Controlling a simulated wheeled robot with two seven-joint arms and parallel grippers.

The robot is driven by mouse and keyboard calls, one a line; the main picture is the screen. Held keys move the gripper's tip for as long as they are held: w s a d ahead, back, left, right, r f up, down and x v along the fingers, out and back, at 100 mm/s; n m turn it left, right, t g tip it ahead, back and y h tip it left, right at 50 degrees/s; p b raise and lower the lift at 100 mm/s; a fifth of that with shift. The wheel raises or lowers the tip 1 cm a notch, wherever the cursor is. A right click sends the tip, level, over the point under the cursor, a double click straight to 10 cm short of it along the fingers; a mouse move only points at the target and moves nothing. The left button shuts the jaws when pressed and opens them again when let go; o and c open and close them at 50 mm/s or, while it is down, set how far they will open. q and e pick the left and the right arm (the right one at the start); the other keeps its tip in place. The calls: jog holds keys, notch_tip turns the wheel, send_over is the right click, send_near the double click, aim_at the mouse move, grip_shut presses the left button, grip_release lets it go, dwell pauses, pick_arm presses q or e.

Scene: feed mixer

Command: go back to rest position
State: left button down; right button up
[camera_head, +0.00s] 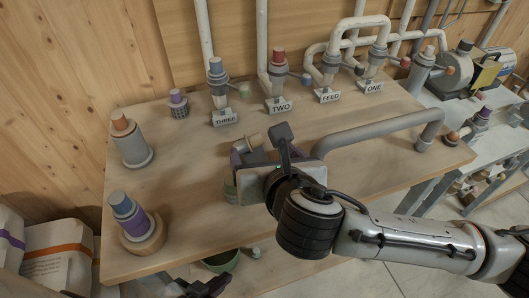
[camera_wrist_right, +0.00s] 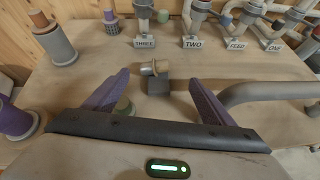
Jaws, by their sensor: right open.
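My right gripper (camera_wrist_right: 160,77) is open, with its two purple fingers spread and nothing held between them. In the head view the right gripper (camera_head: 238,165) is over the middle of the wooden table (camera_head: 180,215), its wrist partly covering the fingers. A tan and grey pipe fitting (camera_head: 248,143) shows just beyond it; the fitting also appears ahead of the fingers in the right wrist view (camera_wrist_right: 152,68). My left gripper (camera_head: 203,288) shows only in part at the bottom edge of the head view, below the table's front edge, and its jaw opening is unclear.
Pipes labelled THREE (camera_head: 225,118), TWO (camera_head: 278,104), FEED (camera_head: 328,95) and ONE (camera_head: 373,86) stand along the back. Two capped posts (camera_head: 131,148) (camera_head: 135,225) stand at left. A bent grey pipe (camera_head: 385,133) spans the right.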

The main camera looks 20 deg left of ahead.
jog(key=shift+s, duration=0.1)
dwell(0.4)
jog(key=s+d+f+n+g+h, duration=0.2)
jog(key=s+d+f+n, duration=0.45)
jog(key=d+n, duration=0.45)
jog(key=s+d+f+n+g+h, duration=0.25)
jog(key=s+d+f+n, duration=0.45)
jog(key=d+n, duration=0.4)
jog(key=s+d+f+n+g+h, duration=0.1)
jog(key=s+d+f+n+g, duration=0.2)
jog(key=s+d+f+n, duration=0.6)
jog(key=w+a+f+n+t+y, duration=0.2)
jog(key=w+f+t, duration=0.3)
jog(key=f, duration=0.3)
jog(key=shift+w+a+f, duration=0.3)
jog(key=shift+w+a, duration=0.15)
jog(key=shift+a, duration=0.3)
